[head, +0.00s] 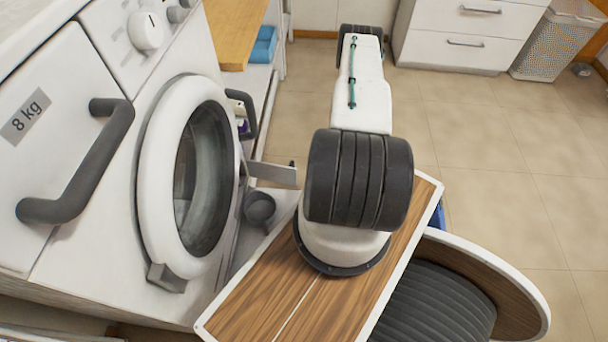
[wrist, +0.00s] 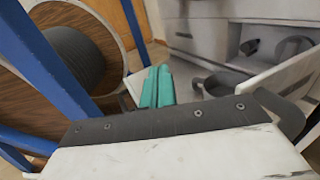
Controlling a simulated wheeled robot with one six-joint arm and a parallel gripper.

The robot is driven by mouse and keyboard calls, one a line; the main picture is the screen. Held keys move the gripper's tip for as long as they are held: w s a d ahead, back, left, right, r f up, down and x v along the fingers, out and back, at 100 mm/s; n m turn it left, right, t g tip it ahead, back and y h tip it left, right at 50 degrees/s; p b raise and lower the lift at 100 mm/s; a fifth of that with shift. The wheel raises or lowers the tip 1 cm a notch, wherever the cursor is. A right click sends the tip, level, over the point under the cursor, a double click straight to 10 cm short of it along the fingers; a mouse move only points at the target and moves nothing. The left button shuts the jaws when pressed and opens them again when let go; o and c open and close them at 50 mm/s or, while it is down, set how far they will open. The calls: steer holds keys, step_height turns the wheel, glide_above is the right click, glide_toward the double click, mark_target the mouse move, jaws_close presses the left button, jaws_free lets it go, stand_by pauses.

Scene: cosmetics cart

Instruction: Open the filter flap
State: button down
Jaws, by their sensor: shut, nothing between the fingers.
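The white washing machine (head: 95,200) stands at the left in the head view. A pale panel, which looks like the filter flap (head: 272,172), juts out from its lower front, with a grey round cap (head: 260,207) nearby. In the wrist view a white panel (wrist: 295,72) stands tilted out at the right, with a dark curved handle (wrist: 282,112) close to it. My gripper (wrist: 156,85) shows two teal fingers shut together and empty, to the left of that panel and apart from it. The head view does not clearly show my gripper, and my arm hides part of the area.
The round door (head: 185,175) looks closed. A dark drawer handle (head: 80,170) and another dark handle (head: 243,112) stick out from the machine. White drawers (head: 455,40) and a laundry basket (head: 555,45) stand at the back. Tiled floor (head: 510,150) is free at the right.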

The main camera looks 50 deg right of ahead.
steer(key=d+f+m+t+h, duration=0.35)
steer(key=m+t, duration=0.45)
steer(key=m, duration=0.7)
steer(key=d+f+m+t+h, duration=0.4)
steer(key=m+t, duration=0.4)
steer(key=m, duration=0.7)
steer(key=w+a+h, duration=0.1)
steer(key=w+a, duration=0.4)
steer(key=w, duration=0.4)
steer(key=shift+r, duration=0.45)
steer(key=shift+w+d, duration=0.15)
steer(key=shift+d, duration=0.05)
